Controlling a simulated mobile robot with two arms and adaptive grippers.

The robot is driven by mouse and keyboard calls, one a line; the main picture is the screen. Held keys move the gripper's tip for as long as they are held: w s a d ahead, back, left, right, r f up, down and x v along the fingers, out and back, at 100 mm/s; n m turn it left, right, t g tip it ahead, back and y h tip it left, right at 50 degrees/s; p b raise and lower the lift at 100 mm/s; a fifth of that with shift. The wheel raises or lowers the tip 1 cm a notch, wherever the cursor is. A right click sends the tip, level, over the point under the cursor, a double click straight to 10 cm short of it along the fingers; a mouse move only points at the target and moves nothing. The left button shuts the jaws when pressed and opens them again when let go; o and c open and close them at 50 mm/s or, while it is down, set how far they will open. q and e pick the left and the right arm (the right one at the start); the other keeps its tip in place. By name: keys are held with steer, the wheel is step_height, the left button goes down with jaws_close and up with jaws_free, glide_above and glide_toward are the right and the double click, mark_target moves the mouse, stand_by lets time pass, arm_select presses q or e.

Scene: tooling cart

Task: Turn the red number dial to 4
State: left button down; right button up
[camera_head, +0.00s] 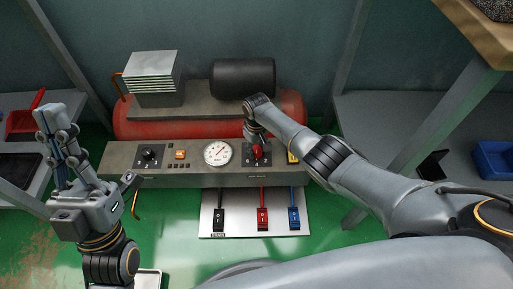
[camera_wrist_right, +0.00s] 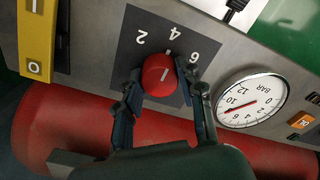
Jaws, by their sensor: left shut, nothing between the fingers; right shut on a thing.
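The red number dial (camera_wrist_right: 158,76) sits on a dark plate marked 2, 4 and 6 in the right wrist view, where the numbers appear upside down. The white line on its face points roughly towards the 4. My right gripper (camera_wrist_right: 160,84) is shut on the dial, one finger on each side. In the head view the red dial (camera_head: 260,153) shows just below my right gripper (camera_head: 257,143), which the wrist mostly hides. My left gripper (camera_head: 58,128) is raised at the left, shut and empty, away from the panel.
The grey control panel (camera_head: 200,178) also carries a black knob (camera_head: 149,154), an orange switch (camera_head: 180,154), a round gauge (camera_head: 217,153) and a yellow switch plate (camera_wrist_right: 36,40). Black, red and blue switches (camera_head: 263,218) hang below. A red tank (camera_head: 125,122) lies behind.

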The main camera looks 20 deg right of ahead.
mark_target(257, 149)
steer(key=shift+s+f, duration=0.1)
stand_by(0.5)
steer(key=o, duration=1.2)
steer(key=shift+r, duration=0.4)
step_height(257, 149, up, 11)
steer(key=shift+r, duration=0.15)
